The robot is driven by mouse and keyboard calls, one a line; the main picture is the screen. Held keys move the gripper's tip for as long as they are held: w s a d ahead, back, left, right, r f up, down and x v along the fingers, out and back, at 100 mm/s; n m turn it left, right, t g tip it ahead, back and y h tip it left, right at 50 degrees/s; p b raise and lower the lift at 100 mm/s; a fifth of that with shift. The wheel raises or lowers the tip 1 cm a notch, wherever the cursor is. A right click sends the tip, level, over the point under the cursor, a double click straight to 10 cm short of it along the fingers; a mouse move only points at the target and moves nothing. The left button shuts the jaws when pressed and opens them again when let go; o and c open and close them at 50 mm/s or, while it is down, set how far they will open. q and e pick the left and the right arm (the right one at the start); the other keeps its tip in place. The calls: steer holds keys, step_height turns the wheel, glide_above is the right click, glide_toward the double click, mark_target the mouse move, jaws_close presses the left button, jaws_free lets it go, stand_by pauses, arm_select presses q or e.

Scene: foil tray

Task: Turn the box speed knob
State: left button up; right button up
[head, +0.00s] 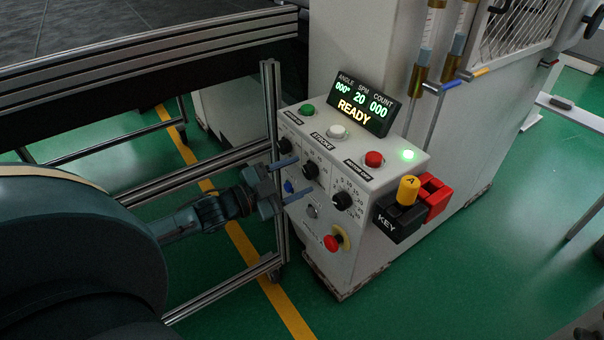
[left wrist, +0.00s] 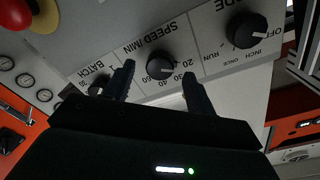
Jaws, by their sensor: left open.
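The white control box (head: 324,223) has a row of black knobs on its sloped front. The speed knob (head: 310,172) is the middle one; in the left wrist view the speed knob (left wrist: 160,66) shows upside down under the label "SPEED /MIN". My left gripper (head: 294,178) is open in front of the panel. In the left wrist view its fingers (left wrist: 158,73) stand on either side of the speed knob as seen from the camera, with nothing held. I cannot tell how far the fingertips are from the panel. My right gripper is not in view.
The mode knob (left wrist: 247,30) and the batch knob (head: 341,201) flank the speed knob. A red emergency button (head: 332,242) sits below. A display (head: 354,104) reads READY, 20 SPM. A key block (head: 397,222) juts from the box's right. An aluminium frame post (head: 272,120) stands close left.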

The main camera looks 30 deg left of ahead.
arm_select(q)
steer(key=shift+x, duration=1)
steer(key=shift+c, duration=0.3)
steer(key=c, duration=0.9)
steer(key=shift+c, duration=0.2)
